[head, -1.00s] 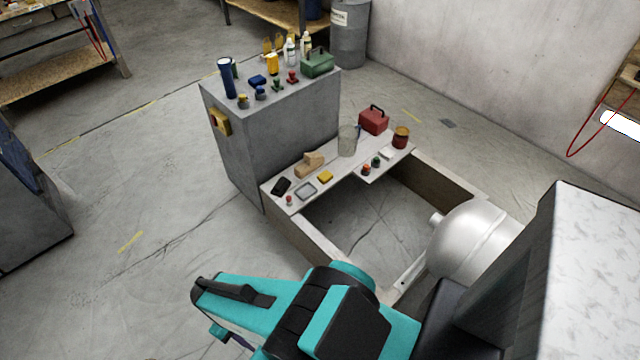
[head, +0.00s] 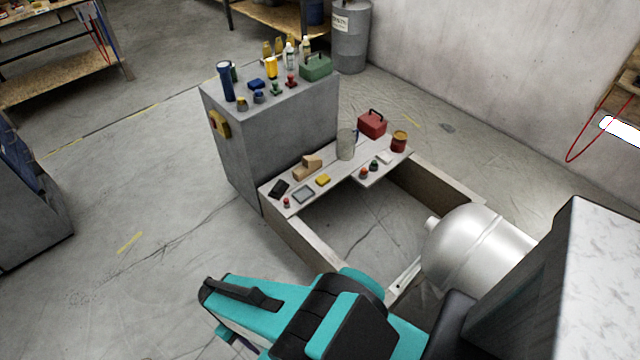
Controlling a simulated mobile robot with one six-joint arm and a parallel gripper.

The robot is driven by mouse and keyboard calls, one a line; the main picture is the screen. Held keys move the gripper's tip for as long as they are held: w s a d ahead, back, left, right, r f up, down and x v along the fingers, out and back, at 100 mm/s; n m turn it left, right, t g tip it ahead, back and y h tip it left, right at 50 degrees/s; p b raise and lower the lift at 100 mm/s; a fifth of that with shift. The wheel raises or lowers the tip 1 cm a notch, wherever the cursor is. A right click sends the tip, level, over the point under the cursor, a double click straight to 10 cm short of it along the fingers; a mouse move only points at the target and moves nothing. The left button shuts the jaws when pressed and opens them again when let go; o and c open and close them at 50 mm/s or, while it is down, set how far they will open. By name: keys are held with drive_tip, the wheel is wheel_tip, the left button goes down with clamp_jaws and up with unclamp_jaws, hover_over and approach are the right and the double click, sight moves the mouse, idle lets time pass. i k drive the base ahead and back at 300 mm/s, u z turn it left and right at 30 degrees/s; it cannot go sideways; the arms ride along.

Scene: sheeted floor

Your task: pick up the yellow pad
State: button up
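The yellow pad (head: 323,180) is a small flat block on the low white shelf (head: 330,168). It lies just in front of a tan wooden block (head: 307,167) and to the right of a grey square tray (head: 303,194). My teal and black arm is in the lower middle of the head view, well apart from the shelf. My gripper's fingers cannot be made out; only arm links show clearly, so whether it is open or shut is hidden.
On the shelf are also a black item (head: 279,189), a glass cylinder (head: 346,144), a red toolbox (head: 372,124) and a red can (head: 399,141). A grey cabinet (head: 240,150) stands behind, crowded with items. A silver tank (head: 470,245) is at right.

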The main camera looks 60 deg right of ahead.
sight(323, 179)
drive_tip(key=z, duration=0.05)
drive_tip(key=i, duration=0.9)
drive_tip(key=u, duration=0.05)
